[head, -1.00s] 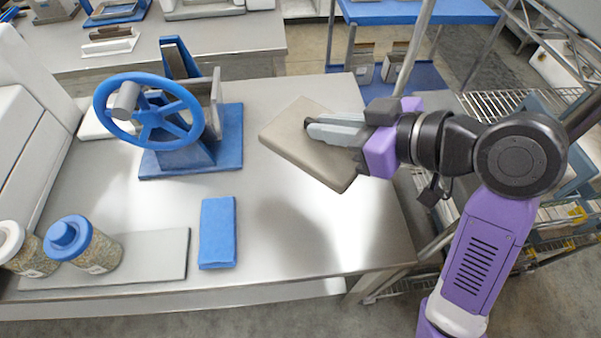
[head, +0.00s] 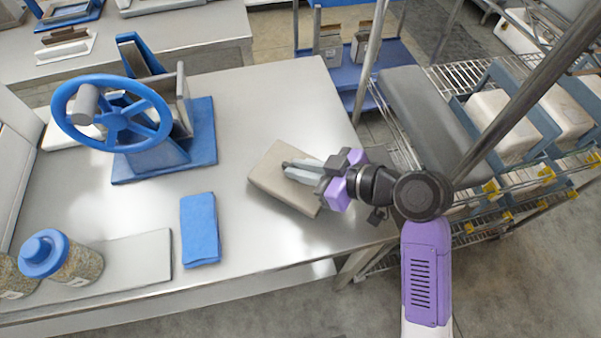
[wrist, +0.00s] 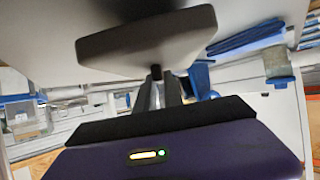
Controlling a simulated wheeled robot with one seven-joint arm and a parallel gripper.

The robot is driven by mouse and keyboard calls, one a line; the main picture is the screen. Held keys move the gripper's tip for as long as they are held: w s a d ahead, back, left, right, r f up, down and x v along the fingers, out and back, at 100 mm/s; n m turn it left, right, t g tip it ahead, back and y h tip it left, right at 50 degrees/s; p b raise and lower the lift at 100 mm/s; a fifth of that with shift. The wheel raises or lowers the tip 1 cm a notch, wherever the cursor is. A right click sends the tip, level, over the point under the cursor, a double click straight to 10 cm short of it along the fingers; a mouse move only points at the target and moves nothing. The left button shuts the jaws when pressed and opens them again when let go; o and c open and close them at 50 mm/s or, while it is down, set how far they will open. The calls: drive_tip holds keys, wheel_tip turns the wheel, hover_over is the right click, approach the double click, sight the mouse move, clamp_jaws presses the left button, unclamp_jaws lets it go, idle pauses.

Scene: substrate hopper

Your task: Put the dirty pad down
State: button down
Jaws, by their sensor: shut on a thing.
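A beige-grey pad (head: 272,184), which I take to be the dirty pad, is at the right part of the steel table (head: 283,95). My gripper (head: 288,168) is shut on the pad, with its fingers lying over its right side. The pad lies roughly flat and close to the tabletop; I cannot tell whether it touches it. In the wrist view the pad (wrist: 150,38) shows as a dark slab past the fingers (wrist: 158,92). A blue folded pad or cloth (head: 200,229) lies on the table to its left, apart from it.
A blue handwheel device (head: 163,158) stands at the back left of the table. A lidded jar (head: 62,258) and a grey mat (head: 140,258) are at the front left. A wire shelf rack (head: 470,80) with a post is on the right. Tabletop between the blue pad and beige pad is clear.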

drive_tip(key=shift+f, duration=1.2)
drive_tip(key=shift+f, duration=0.15)
drive_tip(key=c, duration=1.5)
unclamp_jaws()
drive_tip(key=shift+o, duration=0.2)
drive_tip(key=v, duration=1.2)
drive_tip(key=shift+b, duration=0.45)
drive_tip(key=shift+s, duration=0.1)
